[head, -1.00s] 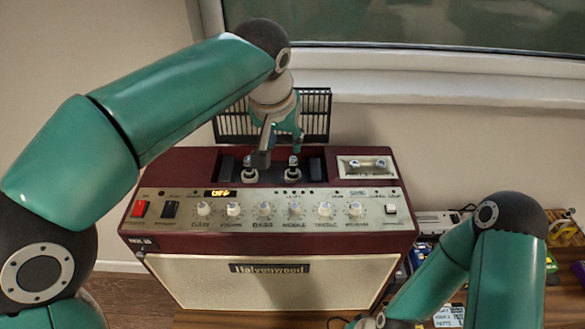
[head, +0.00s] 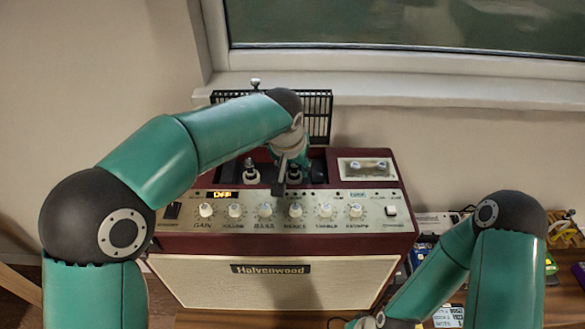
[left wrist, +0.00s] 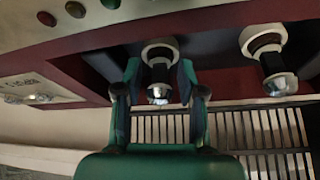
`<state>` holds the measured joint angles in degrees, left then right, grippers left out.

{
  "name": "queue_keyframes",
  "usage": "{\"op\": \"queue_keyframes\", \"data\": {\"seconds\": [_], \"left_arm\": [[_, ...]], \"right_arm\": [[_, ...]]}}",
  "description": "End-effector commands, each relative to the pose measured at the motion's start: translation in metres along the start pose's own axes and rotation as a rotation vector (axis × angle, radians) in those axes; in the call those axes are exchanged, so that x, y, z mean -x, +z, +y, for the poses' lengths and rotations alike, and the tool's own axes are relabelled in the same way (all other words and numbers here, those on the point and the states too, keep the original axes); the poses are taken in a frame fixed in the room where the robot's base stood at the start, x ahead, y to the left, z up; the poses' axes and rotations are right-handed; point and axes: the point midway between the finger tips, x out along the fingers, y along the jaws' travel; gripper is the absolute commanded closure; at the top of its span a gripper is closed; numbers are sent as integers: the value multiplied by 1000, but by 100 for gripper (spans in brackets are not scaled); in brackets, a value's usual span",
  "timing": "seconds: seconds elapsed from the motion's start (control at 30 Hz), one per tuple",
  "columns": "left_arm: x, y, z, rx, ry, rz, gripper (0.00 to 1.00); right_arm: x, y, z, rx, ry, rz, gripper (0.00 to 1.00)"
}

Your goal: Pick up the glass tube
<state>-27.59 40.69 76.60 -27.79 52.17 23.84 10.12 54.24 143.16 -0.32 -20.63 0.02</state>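Two glass tubes with pale collars and shiny tips stand in the recess on top of the amplifier: a left one (head: 251,170) and a right one (head: 295,173). My left gripper (head: 287,180) is at the right tube. In the left wrist view, my left gripper (left wrist: 158,72) is open, with one finger on each side of this tube (left wrist: 158,84) and gaps visible between. The other tube (left wrist: 272,62) stands to the right there, clear of the fingers. My right arm shows at lower right in the head view, but its fingertips are out of frame.
The dark red amplifier (head: 170,242) has a front row of knobs and a lit display (head: 222,194) reading OFF. A black grille (head: 318,115) stands behind the recess. Small boxes (head: 449,315) lie on the bench at right.

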Motion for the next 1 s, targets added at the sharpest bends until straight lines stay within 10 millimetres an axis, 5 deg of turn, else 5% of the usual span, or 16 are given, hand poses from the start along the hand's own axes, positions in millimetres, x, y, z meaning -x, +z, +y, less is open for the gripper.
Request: {"op": "queue_keyframes", "data": {"seconds": [0.17,0.37,0.77,1.0], "left_arm": [[0,0,0,0,0,0,61],[0,0,0,0,0,0,92],[3,-2,0,0,-1,1,93],[24,-10,0,1,-1,4,93]], "right_arm": [[0,0,0,0,0,0,52],[0,0,0,0,0,0,52],[0,0,0,0,0,0,52],[1,0,0,0,0,0,52]]}}
